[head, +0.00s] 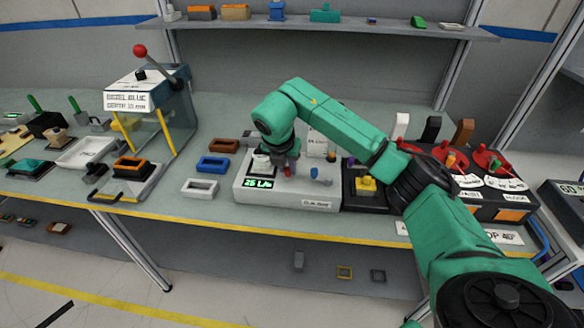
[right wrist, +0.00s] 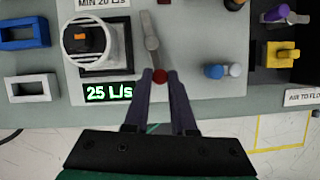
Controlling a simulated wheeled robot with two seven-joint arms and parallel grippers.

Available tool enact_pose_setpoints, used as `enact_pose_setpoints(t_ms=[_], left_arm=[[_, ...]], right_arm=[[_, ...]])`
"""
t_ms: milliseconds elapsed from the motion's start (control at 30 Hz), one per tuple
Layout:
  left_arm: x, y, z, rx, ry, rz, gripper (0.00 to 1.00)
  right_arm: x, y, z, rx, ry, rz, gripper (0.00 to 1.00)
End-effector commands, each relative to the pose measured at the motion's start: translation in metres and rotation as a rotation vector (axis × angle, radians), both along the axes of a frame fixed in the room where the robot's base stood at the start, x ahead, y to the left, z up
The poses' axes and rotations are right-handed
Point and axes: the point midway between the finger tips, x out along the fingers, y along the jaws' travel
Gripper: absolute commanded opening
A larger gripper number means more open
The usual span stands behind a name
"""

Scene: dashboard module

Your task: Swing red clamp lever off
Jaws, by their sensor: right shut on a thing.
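The clamp lever, a grey bar (right wrist: 151,38) with a red ball knob (right wrist: 160,76), lies on the light grey test box (head: 240,189). My right gripper (right wrist: 160,78) is shut on the red knob, its two dark fingers on either side of it. In the head view the right gripper (head: 291,160) reaches down from the green arm over the box, and a bit of red shows at its fingertips. Left of the lever, a white round fixture (right wrist: 103,65) holds a black part with an orange top (right wrist: 82,37). My left gripper is not in view.
A green display (right wrist: 108,93) reads 25 L/s in front of the fixture. A blue knob (right wrist: 214,71) stands right of the lever. Blue (head: 213,164) and white (head: 200,186) frames lie left of the box. A black station with a yellow block (head: 366,184) adjoins it on the right.

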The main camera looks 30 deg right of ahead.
Motion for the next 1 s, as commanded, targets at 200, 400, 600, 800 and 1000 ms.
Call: enact_pose_setpoints(t_ms=[200,400,600,800,1000], left_arm=[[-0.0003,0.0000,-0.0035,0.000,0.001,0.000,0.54],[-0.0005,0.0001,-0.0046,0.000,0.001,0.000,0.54],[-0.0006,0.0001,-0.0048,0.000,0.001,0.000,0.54],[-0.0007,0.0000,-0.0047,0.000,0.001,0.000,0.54],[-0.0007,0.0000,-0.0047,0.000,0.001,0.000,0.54]], right_arm=[[0.0052,0.0058,0.0021,0.002,-0.007,-0.117,0.00],[0.0070,0.0075,0.0022,0.002,-0.008,-0.177,0.00],[0.0076,0.0082,0.0026,0.002,-0.008,-0.193,0.00],[0.0075,0.0082,0.0026,0.003,-0.008,-0.194,0.00],[0.0074,0.0082,0.0024,0.002,-0.007,-0.193,0.54]])
